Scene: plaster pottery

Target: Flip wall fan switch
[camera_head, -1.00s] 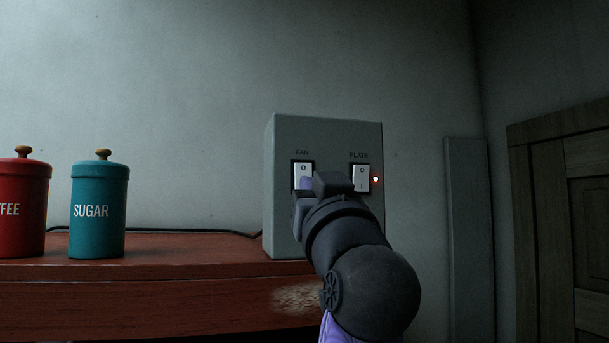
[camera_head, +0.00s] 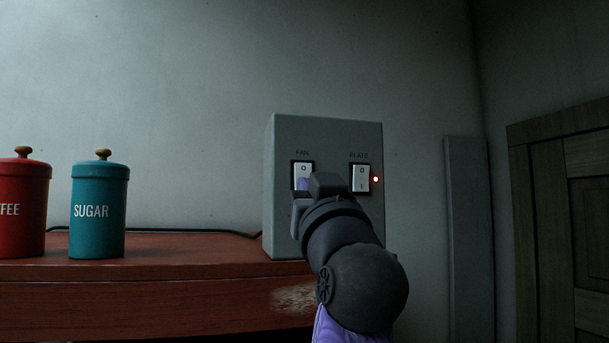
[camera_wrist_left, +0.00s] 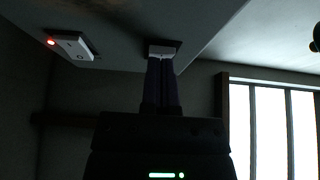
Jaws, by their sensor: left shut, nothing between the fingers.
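The grey switch box (camera_head: 325,135) stands on the red-brown wooden top against the wall. Its FAN switch (camera_head: 303,168), a white rocker in a dark frame, is on the left of the front face; its lower part is hidden by my left gripper (camera_head: 305,184). That gripper is shut and empty, its purple fingertips at the lower part of the FAN switch. In the left wrist view the closed fingers (camera_wrist_left: 162,62) reach the white FAN switch (camera_wrist_left: 163,49) and seem to touch it. My right gripper is out of view.
The PLATE switch (camera_head: 361,178) is to the right on the box, with a lit red light (camera_head: 376,179) beside it. A teal SUGAR canister (camera_head: 98,212) and a red COFFEE canister (camera_head: 22,205) stand at left. A wooden door (camera_head: 565,220) is at right.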

